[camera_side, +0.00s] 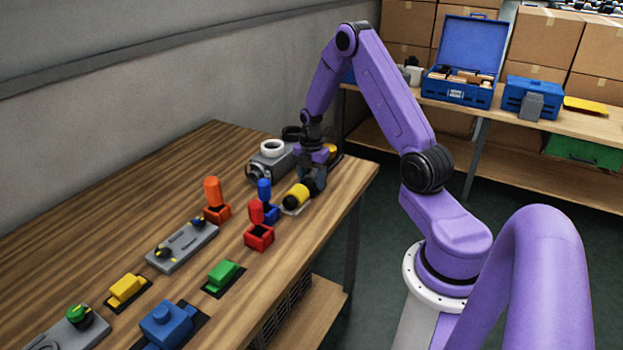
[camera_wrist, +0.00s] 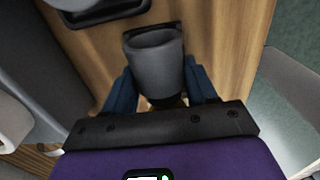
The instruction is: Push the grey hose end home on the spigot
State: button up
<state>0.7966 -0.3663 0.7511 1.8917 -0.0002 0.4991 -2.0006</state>
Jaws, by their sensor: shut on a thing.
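The grey hose end (camera_wrist: 155,72) is a hollow tapered sleeve in the middle of the wrist view, its wide rim toward the top of the picture. My gripper (camera_wrist: 160,88) has one blue finger on each side of it and is shut on it. In the side view my gripper (camera_side: 314,178) is low over the far right end of the bench, beside a grey block with a white ring (camera_side: 271,148). The hose end cannot be made out clearly there. I cannot make out the spigot for certain, nor whether the hose end touches it.
A yellow cylinder (camera_side: 296,195) lies close in front of my gripper. Blue (camera_side: 265,190), red (camera_side: 257,213) and orange (camera_side: 212,192) upright-handled pieces stand nearer on the bench. A dark ring-like part (camera_wrist: 95,10) lies beyond the hose end. Bare wood (camera_wrist: 230,50) shows to its right.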

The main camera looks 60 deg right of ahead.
jog(key=shift+r, duration=0.1)
jog(key=shift+r, duration=0.2)
jog(key=shift+c, duration=0.6)
jog(key=shift+r, duration=0.85)
grip_shut()
jog(key=shift+r, duration=1.9)
